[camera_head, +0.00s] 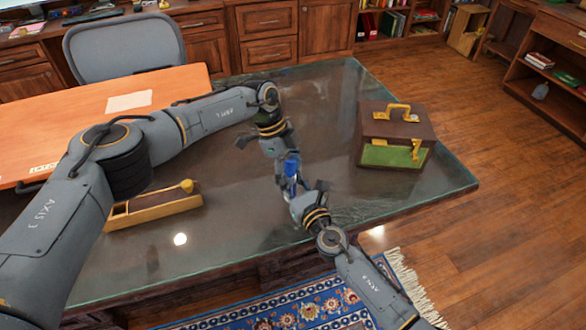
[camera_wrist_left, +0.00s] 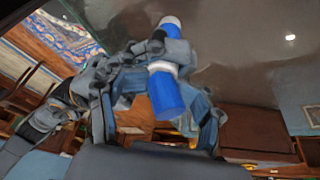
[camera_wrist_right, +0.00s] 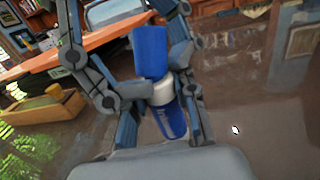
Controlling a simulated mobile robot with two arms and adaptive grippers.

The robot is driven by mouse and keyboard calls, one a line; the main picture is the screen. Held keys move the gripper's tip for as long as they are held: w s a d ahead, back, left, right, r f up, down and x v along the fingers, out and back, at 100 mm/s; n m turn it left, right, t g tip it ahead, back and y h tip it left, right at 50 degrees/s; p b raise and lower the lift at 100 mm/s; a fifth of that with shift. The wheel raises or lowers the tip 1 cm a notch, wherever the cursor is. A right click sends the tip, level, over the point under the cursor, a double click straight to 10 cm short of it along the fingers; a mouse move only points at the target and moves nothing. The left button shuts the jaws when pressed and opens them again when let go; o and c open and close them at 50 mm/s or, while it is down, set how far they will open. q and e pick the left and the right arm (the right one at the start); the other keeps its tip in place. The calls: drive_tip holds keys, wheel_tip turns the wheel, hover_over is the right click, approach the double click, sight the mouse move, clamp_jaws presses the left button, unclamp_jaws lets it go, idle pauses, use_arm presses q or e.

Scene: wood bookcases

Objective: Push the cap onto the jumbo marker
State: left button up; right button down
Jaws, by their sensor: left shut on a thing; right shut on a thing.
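The jumbo marker has a blue body with lettering (camera_wrist_right: 170,122) and a white collar (camera_wrist_right: 162,92). My right gripper (camera_head: 299,190) is shut on the body. The blue cap (camera_wrist_left: 167,97) is between the fingers of my left gripper (camera_head: 286,155), which is shut on it. In the left wrist view the white collar (camera_wrist_left: 162,67) shows just beyond the cap. The cap (camera_wrist_right: 150,52) meets the collar in the right wrist view, with a slight angle between them. How far the cap is on cannot be told. Both grippers are above the glass tabletop, facing each other.
A glass-topped table (camera_head: 230,230) lies below. A brown case with yellow handle (camera_head: 375,127) stands at its right. A long wooden box with a yellow knob (camera_head: 155,210) lies at left. An orange desk (camera_head: 60,120) and grey chair (camera_head: 125,45) are behind. The glass front right is clear.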

use_arm(q)
drive_tip(key=shift+a+f, duration=0.7)
drive_tip(key=shift+a, duration=0.2)
drive_tip(key=shift+c, duration=0.3)
use_arm(e)
drive_tip(key=shift+w+d+r, duration=0.2)
drive_tip(key=shift+w+r, duration=0.15)
use_arm(q)
drive_tip(key=o, duration=1)
drive_tip(key=shift+d+r, duration=0.1)
drive_tip(key=shift+d, duration=0.05)
use_arm(e)
drive_tip(key=shift+f, duration=0.1)
use_arm(q)
drive_tip(key=shift+d+r, duration=0.3)
drive_tip(key=shift+d, duration=0.1)
use_arm(e)
drive_tip(key=shift+s+a+f, duration=0.15)
drive_tip(key=shift+a, duration=0.1)
use_arm(q)
drive_tip(key=shift+v, duration=2)
use_arm(e)
drive_tip(key=shift+d, duration=0.1)
use_arm(q)
drive_tip(key=c, duration=1.2)
drive_tip(key=shift+s+f, duration=0.1)
drive_tip(key=shift+f, duration=0.05)
use_arm(e)
drive_tip(key=shift+d, duration=0.1)
